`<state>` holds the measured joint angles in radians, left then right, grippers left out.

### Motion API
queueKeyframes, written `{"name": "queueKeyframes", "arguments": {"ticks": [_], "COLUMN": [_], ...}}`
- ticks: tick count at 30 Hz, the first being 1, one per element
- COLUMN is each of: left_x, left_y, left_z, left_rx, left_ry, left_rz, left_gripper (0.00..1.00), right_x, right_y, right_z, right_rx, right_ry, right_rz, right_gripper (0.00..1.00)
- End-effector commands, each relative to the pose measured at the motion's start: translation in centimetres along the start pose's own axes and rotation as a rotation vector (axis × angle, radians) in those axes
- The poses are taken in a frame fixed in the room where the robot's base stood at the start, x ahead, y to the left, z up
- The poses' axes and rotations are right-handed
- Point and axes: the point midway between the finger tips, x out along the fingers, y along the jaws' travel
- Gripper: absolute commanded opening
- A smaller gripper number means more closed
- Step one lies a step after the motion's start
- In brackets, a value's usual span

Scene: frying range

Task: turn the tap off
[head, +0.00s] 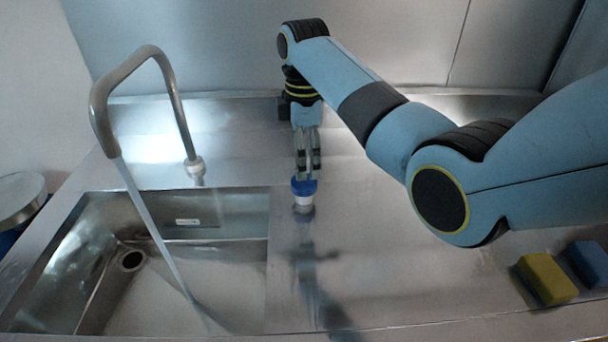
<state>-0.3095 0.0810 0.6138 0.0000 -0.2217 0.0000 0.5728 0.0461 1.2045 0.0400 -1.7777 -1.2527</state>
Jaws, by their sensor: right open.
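The grey tap spout (150,62) arches over the sink (185,290) at the left. A stream of water (152,228) runs from its mouth down into the basin. A small blue knob (303,187) on a white base stands on the steel counter, right of the sink. My right gripper (309,174) points down directly above the knob, its fingers open. The fingertips are at or just above the knob's top; I cannot tell whether they touch it. My left gripper is not in view.
A yellow sponge (546,278) and a blue sponge (590,264) lie at the counter's right front. A round metal lid (20,197) is at the far left. The steel back wall (400,40) rises behind.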

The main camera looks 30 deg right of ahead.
Motion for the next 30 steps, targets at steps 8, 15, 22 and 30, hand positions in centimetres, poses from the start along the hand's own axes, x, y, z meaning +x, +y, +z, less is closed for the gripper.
{"name": "queueKeyframes", "arguments": {"ticks": [8, 15, 22, 30], "left_x": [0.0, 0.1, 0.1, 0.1], "left_y": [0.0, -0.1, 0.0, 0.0], "left_z": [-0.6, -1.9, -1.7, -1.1], "left_rx": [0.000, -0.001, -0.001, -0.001], "left_ry": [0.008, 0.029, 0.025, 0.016], "left_rz": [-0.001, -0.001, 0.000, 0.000], "left_gripper": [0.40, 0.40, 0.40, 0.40], "right_x": [4.9, 6.2, 6.2, 6.2], "right_y": [-0.1, 0.0, 0.0, 0.0], "right_z": [0.0, 0.0, 0.0, 0.0], "right_rx": [0.001, 0.001, 0.001, 0.002], "right_ry": [-0.001, 0.000, 0.000, 0.000], "right_rz": [-0.002, 0.002, 0.002, 0.002], "right_gripper": [0.76, 0.76, 0.72, 0.37]}}
